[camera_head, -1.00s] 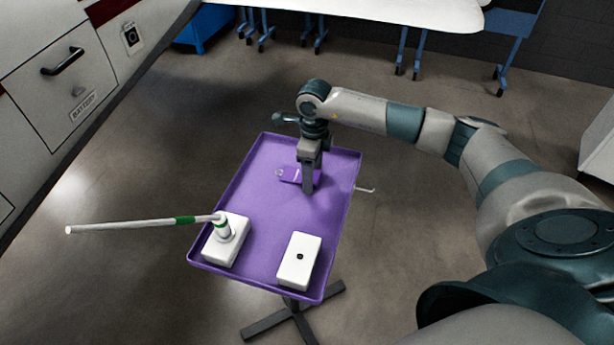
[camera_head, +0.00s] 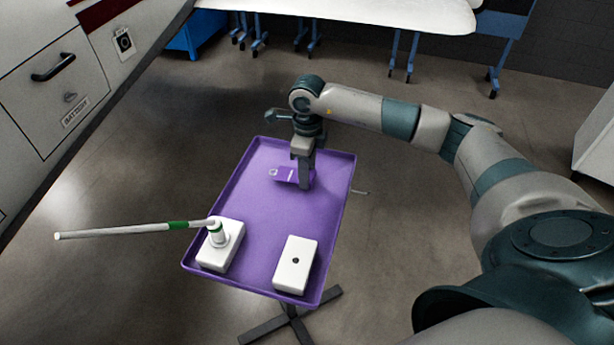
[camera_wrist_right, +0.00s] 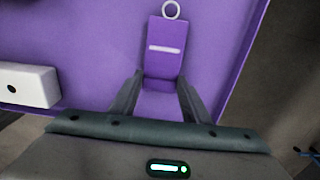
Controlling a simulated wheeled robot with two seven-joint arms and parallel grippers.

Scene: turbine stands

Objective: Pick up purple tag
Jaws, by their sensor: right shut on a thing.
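The purple tag (camera_head: 286,174) has a white stripe and a ring at one end. It is at the far part of the purple tray (camera_head: 265,215). It also shows in the right wrist view (camera_wrist_right: 165,55), with its ring pointing away from the gripper. My right gripper (camera_head: 304,184) points down over the tray and is shut on the tag's near end, between its two fingers (camera_wrist_right: 160,105). I cannot tell if the tag is clear of the tray surface. My left gripper is not in view.
A white block (camera_head: 296,264) with a dark hole sits at the tray's near right. Another white block (camera_head: 221,248) at the near left holds a white and green rod (camera_head: 130,230) that sticks out left beyond the tray. A cabinet (camera_head: 60,90) stands at left.

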